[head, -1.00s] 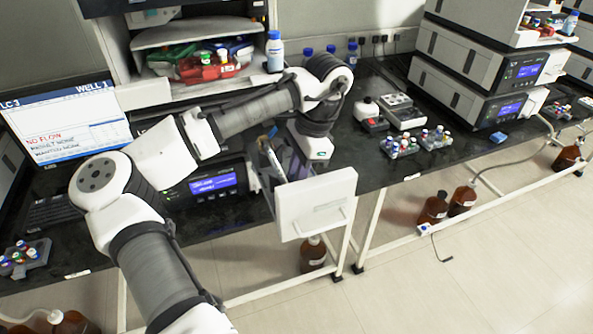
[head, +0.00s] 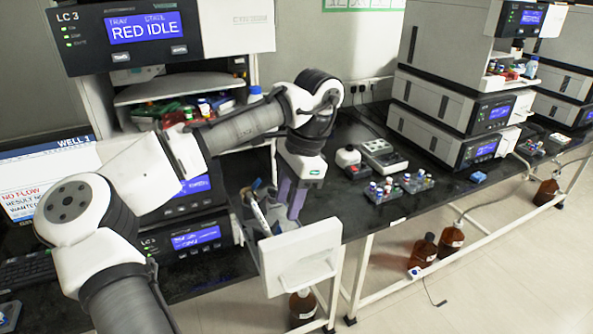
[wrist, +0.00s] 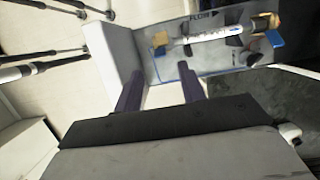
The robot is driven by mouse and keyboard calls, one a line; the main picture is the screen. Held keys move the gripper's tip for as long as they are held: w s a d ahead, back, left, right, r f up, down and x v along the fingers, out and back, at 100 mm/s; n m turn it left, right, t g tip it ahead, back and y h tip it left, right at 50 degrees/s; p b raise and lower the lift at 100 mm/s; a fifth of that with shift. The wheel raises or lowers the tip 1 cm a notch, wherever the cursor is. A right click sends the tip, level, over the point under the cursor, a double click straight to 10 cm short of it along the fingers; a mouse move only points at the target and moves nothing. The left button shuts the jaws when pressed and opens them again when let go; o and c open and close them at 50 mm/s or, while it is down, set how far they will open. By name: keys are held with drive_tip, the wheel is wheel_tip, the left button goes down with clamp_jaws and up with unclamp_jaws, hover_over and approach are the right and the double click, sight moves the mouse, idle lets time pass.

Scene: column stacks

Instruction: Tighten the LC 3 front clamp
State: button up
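The LC 3 stack has an open drawer with a white front panel (head: 302,258), which also shows in the wrist view (wrist: 112,55). A pale column (wrist: 215,34) lies in the drawer under a FLOW arrow label. A gold and blue clamp (wrist: 160,40) sits at the column's end nearer the front panel. A similar far clamp (wrist: 270,30) sits at the other end. Whether either clamp is tight cannot be told. My gripper (wrist: 161,90) has two purple fingers apart with nothing between them. In the head view my gripper (head: 291,198) hangs just above the drawer, right of the column (head: 258,212).
A vial rack (head: 384,192) and a small device (head: 385,155) stand on the bench to the right. Brown bottles (head: 424,250) stand below.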

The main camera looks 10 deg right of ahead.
drive_tip(key=v, duration=0.7)
drive_tip(key=shift+r, duration=0.15)
drive_tip(key=shift+c, duration=0.3)
